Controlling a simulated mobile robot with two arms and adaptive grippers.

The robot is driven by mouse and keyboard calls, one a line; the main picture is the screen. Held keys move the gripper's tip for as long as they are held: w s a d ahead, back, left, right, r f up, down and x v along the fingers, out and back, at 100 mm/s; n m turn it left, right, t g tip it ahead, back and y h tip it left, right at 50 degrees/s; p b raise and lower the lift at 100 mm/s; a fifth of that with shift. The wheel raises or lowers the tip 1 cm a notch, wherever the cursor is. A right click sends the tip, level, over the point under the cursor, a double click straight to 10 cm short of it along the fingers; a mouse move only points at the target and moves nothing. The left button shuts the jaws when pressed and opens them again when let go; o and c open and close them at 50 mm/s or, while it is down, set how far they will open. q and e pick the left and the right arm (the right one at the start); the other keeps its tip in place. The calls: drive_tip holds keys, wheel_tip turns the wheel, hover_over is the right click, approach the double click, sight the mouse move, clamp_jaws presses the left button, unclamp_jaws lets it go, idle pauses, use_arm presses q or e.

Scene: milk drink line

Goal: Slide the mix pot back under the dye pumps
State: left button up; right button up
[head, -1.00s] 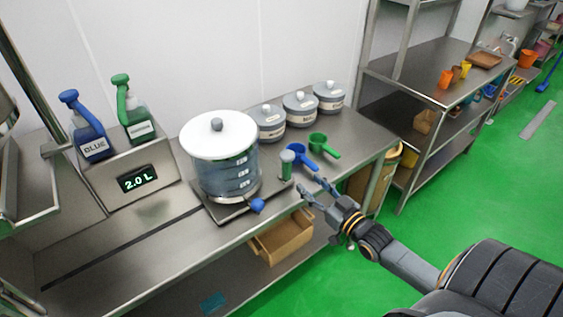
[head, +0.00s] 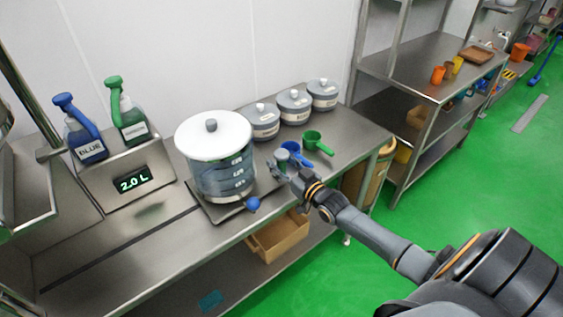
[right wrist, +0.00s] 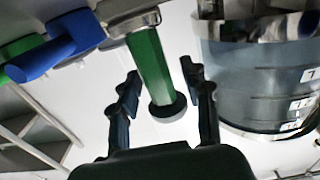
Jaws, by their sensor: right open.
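The mix pot (head: 222,168), a clear vessel with a white lid and grey knob, stands on a flat metal carriage (head: 222,212) on the bench. A green post-like handle with a dark end cap (right wrist: 150,65) stands at the carriage's right side. My right gripper (head: 281,170) is at this handle, right of the pot. In the right wrist view the open fingers (right wrist: 160,80) are on either side of the handle; contact cannot be told. The blue dye pump (head: 84,138) and green dye pump (head: 129,122) stand left of the pot. My left gripper is out of view.
A dark slot (head: 120,247) runs along the bench left of the carriage; that stretch is clear. A display (head: 132,182) reads 2.0 L. Blue (head: 296,152) and green scoops (head: 317,142) lie close behind my right gripper. Several grey lidded tubs (head: 262,122) stand at the back.

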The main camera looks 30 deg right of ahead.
clamp_jaws()
drive_tip(key=shift+a, duration=0.2)
